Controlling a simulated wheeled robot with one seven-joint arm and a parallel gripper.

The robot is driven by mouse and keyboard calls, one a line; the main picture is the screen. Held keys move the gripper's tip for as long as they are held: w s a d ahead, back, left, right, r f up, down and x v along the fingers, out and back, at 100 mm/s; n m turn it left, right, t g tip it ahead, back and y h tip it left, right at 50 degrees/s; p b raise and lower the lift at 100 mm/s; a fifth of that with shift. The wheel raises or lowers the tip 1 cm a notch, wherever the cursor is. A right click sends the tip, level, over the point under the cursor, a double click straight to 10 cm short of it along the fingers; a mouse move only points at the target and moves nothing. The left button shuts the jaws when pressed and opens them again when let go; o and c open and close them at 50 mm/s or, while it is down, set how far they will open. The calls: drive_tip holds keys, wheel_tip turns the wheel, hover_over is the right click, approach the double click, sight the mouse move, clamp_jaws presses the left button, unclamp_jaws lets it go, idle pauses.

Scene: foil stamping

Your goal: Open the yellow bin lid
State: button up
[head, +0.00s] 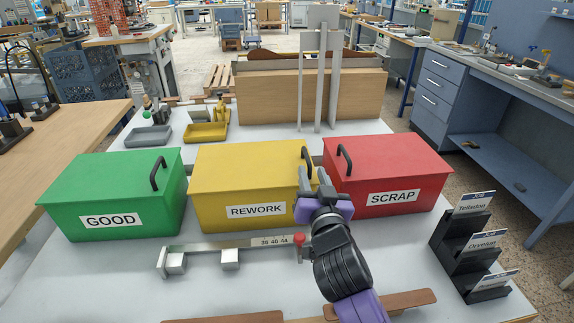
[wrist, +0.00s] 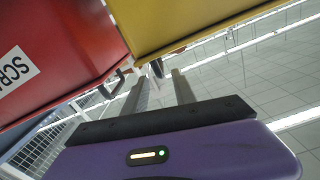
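The yellow bin (head: 240,180), labelled REWORK, stands in the middle of the table with its lid (head: 245,158) shut. A dark curved handle (head: 308,156) is on the right part of the lid. My gripper (head: 313,174) is at the right end of the yellow bin, close to the handle and in front of the gap to the red bin. In the wrist view, its two fingers (wrist: 160,80) are apart, with the yellow bin (wrist: 185,22) above them. Whether the fingers touch or straddle the handle cannot be told.
The red SCRAP bin (head: 392,185) stands close on the right and fills the left of the wrist view (wrist: 50,45). The green GOOD bin (head: 110,195) is on the left. A metal gauge bar (head: 225,246) and a black card stand (head: 468,255) are in front.

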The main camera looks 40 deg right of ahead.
sight(305, 155)
drive_tip(key=shift+w+d+r, duration=0.1)
drive_tip(key=shift+w+d, duration=0.1)
drive_tip(key=shift+w, duration=0.1)
drive_tip(key=shift+p+x, duration=0.8)
drive_tip(key=shift+x, duration=2.75)
clamp_jaws()
drive_tip(key=shift+a, duration=0.15)
